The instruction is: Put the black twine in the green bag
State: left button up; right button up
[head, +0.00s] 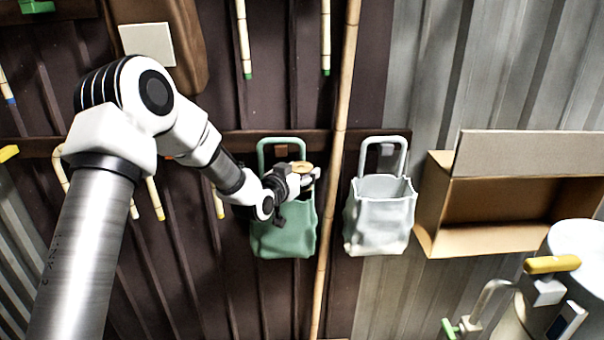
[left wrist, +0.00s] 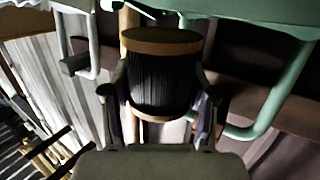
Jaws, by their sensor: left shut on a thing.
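The black twine (left wrist: 160,82) is wound on a spool with tan ends. In the left wrist view it sits between both fingers of my left gripper (left wrist: 163,105), which is shut on it. In the head view my left gripper (head: 303,180) is at the mouth of the green bag (head: 283,235), and a tan spool end (head: 302,168) shows there. The green bag hangs on the wall by its green handle, which also shows in the left wrist view (left wrist: 275,100). I cannot tell how far the spool is inside the mouth. My right gripper is not in view.
A white bag (head: 379,225) hangs to the right of the green one, with a bamboo pole (head: 338,120) between them. An open cardboard box (head: 490,215) is further right. Several thin canes hang on the dark wall. A yellow-handled item (head: 552,265) is at lower right.

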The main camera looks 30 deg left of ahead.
pick_arm(q)
jog(key=o, duration=1.3)
jog(key=shift+c, duration=0.2)
jog(key=s+r, duration=0.1)
jog(key=s, duration=1)
jog(key=shift+s+d+r, duration=0.15)
jog(key=shift+s+r, duration=0.2)
jog(key=shift+s, duration=0.05)
